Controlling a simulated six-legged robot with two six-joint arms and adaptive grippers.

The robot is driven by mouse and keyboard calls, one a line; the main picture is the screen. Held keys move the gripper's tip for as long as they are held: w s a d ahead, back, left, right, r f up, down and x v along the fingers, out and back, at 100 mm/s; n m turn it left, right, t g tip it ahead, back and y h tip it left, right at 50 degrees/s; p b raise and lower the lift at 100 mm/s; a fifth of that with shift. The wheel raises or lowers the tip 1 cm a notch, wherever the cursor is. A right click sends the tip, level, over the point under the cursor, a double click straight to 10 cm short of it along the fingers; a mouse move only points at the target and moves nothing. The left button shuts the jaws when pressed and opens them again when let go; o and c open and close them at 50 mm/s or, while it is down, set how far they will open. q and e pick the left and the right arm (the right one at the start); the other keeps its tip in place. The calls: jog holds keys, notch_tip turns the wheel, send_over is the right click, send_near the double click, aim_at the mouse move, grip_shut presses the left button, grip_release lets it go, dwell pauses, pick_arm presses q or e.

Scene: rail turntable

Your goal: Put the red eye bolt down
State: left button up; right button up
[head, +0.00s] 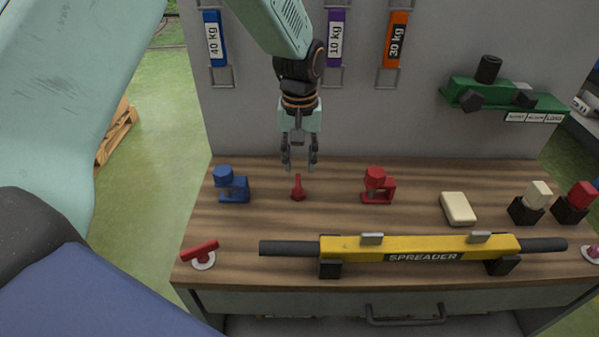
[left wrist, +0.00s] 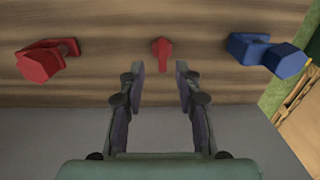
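The red eye bolt (head: 297,188) appears to be the small red piece standing on the wooden bench top, between the blue shackle-like piece and the red one. It also shows in the left wrist view (left wrist: 162,53), beyond the gap between the fingertips. My left gripper (head: 300,165) hangs above and slightly behind it, fingers pointing down. My right gripper is not in view.
The blue piece (head: 231,186) stands left of the bolt and the red piece (head: 377,187) right. A yellow spreader bar (head: 420,247) lies along the front. A cream block (head: 457,208) is farther right. A grey panel (head: 400,120) with hanging weight tags rises behind.

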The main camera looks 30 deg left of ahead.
aim_at(299, 181)
pick_arm(q)
notch_tip(299, 181, up, 6)
jog(key=shift+f+p, duration=0.15)
jog(key=shift+p, duration=0.25)
jog(key=shift+s, duration=0.15)
